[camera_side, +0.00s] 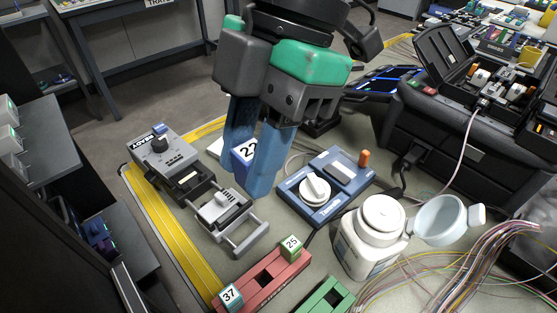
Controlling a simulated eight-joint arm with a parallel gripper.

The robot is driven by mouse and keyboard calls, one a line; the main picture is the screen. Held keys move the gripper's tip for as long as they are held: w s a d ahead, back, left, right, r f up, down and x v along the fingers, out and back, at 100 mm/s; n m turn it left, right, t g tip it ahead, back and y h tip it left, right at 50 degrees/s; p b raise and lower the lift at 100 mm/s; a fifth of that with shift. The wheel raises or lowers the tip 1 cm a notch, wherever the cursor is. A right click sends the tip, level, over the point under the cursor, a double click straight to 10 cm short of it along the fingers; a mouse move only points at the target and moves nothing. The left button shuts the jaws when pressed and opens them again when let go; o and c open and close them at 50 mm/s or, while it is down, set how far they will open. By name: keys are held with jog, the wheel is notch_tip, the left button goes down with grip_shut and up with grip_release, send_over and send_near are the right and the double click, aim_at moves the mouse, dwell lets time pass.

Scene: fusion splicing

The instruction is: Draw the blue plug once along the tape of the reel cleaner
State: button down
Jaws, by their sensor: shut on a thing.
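My gripper (250,172) points down over the middle of the bench, its two blue fingers shut on the blue plug (238,156). The plug shows between the fingers with a white label reading 22; the near finger hides part of it. A blue-based device that looks like the reel cleaner (298,200) lies just right of my gripper.
A grey tool with a black knob (160,145) and metal bracket stands left. A red rack (265,282) with blocks 25 and 37 and a green rack (325,298) are in front. A white bottle (368,240) with open lid and loose fibres (455,262) lie right.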

jog(key=shift+w+d+f+m+t, duration=1.05)
jog(key=shift+w+d+f+m, duration=0.9)
jog(key=shift+w+f+m, duration=1)
jog(key=shift+w+d+f+m+t, duration=1.1)
jog(key=shift+w+d+f+m, duration=1)
jog(key=shift+w+m, duration=1.45)
jog(key=shift+w+d+f+m+t, duration=1.05)
jog(key=shift+w+d+f+m, duration=0.7)
jog(key=shift+w+f+m, duration=1.55)
jog(key=shift+w+r+n, duration=0.4)
jog(key=shift+w+n, duration=0.2)
jog(key=shift+n, duration=0.2)
jog(key=shift+f, duration=0.4)
jog(key=shift+f, duration=0.3)
jog(key=shift+s+d, duration=1.15)
jog(key=shift+r, duration=2.25)
